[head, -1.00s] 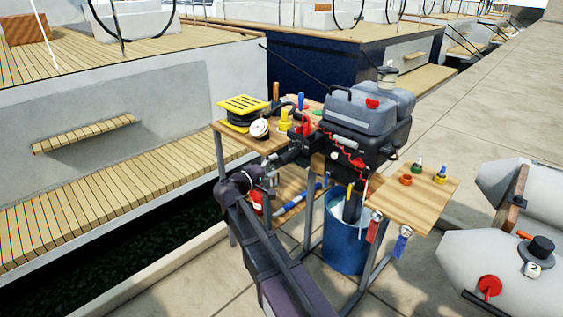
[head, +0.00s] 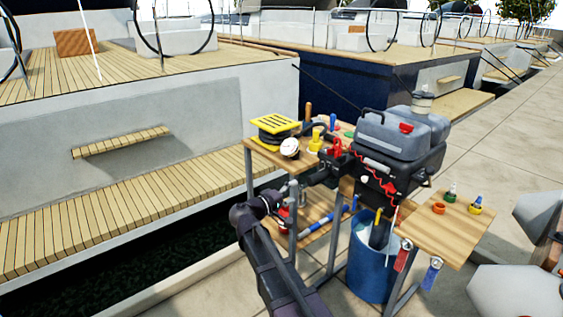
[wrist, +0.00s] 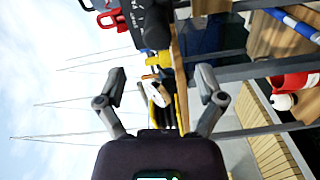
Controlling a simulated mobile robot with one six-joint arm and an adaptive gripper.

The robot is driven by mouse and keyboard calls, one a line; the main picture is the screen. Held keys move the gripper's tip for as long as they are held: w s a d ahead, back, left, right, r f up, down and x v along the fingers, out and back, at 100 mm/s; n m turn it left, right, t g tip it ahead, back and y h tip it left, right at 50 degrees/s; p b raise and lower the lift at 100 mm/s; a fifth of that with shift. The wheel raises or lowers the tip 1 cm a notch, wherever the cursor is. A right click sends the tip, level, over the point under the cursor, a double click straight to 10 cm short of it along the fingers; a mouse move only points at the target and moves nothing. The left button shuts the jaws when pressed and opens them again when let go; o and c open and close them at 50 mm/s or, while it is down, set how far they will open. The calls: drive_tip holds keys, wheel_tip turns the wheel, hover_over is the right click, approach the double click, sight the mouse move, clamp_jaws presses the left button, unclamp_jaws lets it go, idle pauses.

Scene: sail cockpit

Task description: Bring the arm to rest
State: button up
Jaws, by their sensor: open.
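My gripper (head: 332,168) is at the left side of the workbench in the head view, close to the dark case. In the wrist view its two fingers (wrist: 160,90) are spread wide with nothing held between them. Beyond the fingers the wrist view shows the yellow-topped reel (wrist: 159,118) and a white round piece (wrist: 166,91). My arm reaches up from the bottom of the head view, bent at the elbow. Part of the gripper blends into the dark objects behind it.
The wooden bench (head: 462,232) carries a grey jerrycan (head: 392,132), the yellow-topped reel (head: 275,124) and small coloured items. A blue bin (head: 371,272) stands below. A red-and-white bottle (wrist: 290,85) is near the right in the wrist view. Open paving (head: 520,150) lies right of the bench.

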drive_tip(key=s+d+f+m+g+y, duration=0.4)
drive_tip(key=s+d+f+g+y, duration=0.4)
drive_tip(key=s+d+f, duration=0.5)
drive_tip(key=s+a+f+m+g+y, duration=0.1)
drive_tip(key=s+a+f+y, duration=0.15)
drive_tip(key=s, duration=0.25)
drive_tip(key=s+a+f+m+g+y, duration=0.1)
drive_tip(key=s+a+f+y, duration=0.15)
drive_tip(key=s+y, duration=0.2)
wheel_tip(320, 180, up, 28)
drive_tip(key=p, duration=2.8)
drive_tip(key=shift+d+r+h+p, duration=0.15)
drive_tip(key=shift+d+h+p, duration=0.15)
drive_tip(key=shift+d, duration=0.1)
drive_tip(key=shift+w, duration=0.1)
